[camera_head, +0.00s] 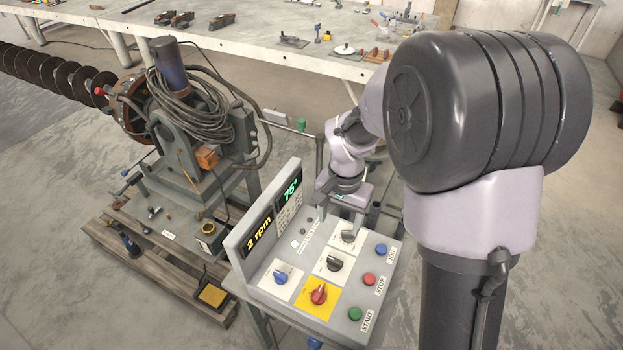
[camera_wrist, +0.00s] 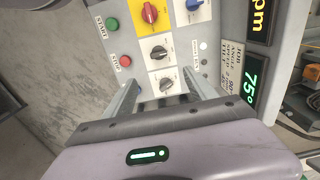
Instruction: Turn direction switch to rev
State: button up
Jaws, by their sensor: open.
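A grey control panel (camera_head: 300,262) carries several rotary switches. A black one (camera_head: 335,263) sits on a white plate, and a red one (camera_head: 319,294) sits on a yellow plate. A blue one (camera_head: 281,277) is at the left. A dark one (camera_head: 348,236) is at the far end, below my gripper (camera_head: 341,219). The small labels are unreadable, so I cannot tell which is the direction switch. In the wrist view my gripper (camera_wrist: 161,78) is open, its fingers on either side of the far dark switch (camera_wrist: 166,84). Contact cannot be told.
A green START button (camera_head: 355,314), red STOP button (camera_head: 369,279) and blue JOG button (camera_head: 381,249) line the panel's right edge. A raised display (camera_head: 291,189) reads 2 rpm and 75°. The auger machine (camera_head: 190,130) stands left, a workbench (camera_head: 270,40) behind.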

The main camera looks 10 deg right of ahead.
aim_at(335, 260)
notch_tip(335, 260, down, 18)
jog(key=b, duration=0.4)
jog(key=shift+d+f, duration=0.1)
jog(key=shift+f, duration=0.1)
jog(key=c, duration=1.4)
jog(key=shift+n, duration=0.3)
jog(key=n, duration=0.3)
jog(key=shift+b, duration=0.35)
jog(key=shift+n, duration=2.7)
jog(key=shift+w, duration=0.1)
